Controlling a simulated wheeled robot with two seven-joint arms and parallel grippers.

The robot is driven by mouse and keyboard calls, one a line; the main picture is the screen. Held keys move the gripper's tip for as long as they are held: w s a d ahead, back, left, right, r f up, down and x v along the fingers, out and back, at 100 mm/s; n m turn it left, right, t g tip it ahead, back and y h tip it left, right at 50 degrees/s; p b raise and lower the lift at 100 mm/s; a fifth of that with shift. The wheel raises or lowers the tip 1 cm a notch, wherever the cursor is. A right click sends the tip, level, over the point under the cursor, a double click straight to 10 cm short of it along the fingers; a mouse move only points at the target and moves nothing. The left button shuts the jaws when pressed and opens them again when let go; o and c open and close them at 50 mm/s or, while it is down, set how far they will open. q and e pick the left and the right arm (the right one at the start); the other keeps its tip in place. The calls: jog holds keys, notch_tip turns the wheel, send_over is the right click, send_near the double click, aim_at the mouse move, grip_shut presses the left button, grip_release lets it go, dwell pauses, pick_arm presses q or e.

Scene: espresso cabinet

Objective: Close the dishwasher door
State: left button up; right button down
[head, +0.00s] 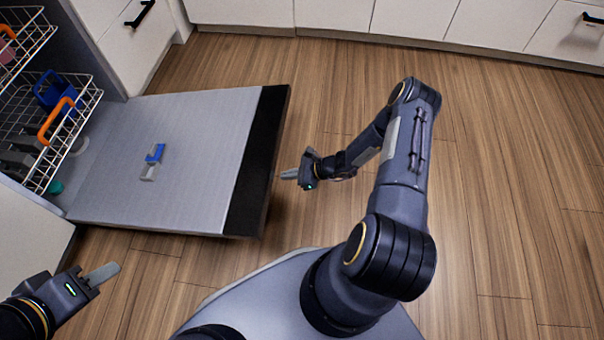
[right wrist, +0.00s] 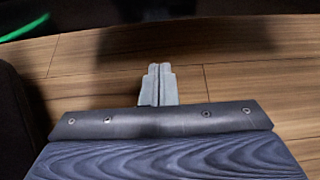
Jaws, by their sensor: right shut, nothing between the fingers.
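The dishwasher door (head: 190,200) lies folded down and open in the head view, its grey inner face up and a black band along its outer edge. A blue and grey dispenser latch is set in its middle. My right gripper (head: 284,174) is shut and empty, its fingertips pointing left just beside the black edge; I cannot tell whether they touch. Its closed fingers (right wrist: 158,84) also show in the right wrist view, over the wood floor and below a dark band. My left gripper (head: 112,268) is near the door's front left corner, apart from it; its finger opening is unclear.
Wire racks (head: 45,130) with blue, orange and grey items stand in the dishwasher at the left. White cabinets (head: 420,15) line the back. The wood floor (head: 500,180) on the right is clear.

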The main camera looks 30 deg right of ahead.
jog(key=shift+w+a+r, duration=0.2)
jog(key=shift+a+r, duration=0.05)
jog(key=shift+r, duration=0.3)
jog(key=shift+w+a+r, duration=0.15)
jog(key=shift+a+r, duration=0.1)
jog(key=shift+r, duration=0.35)
jog(key=shift+w+a+r, duration=0.2)
jog(key=shift+a+r, duration=0.05)
jog(key=shift+r, duration=0.3)
jog(key=shift+r, duration=0.1)
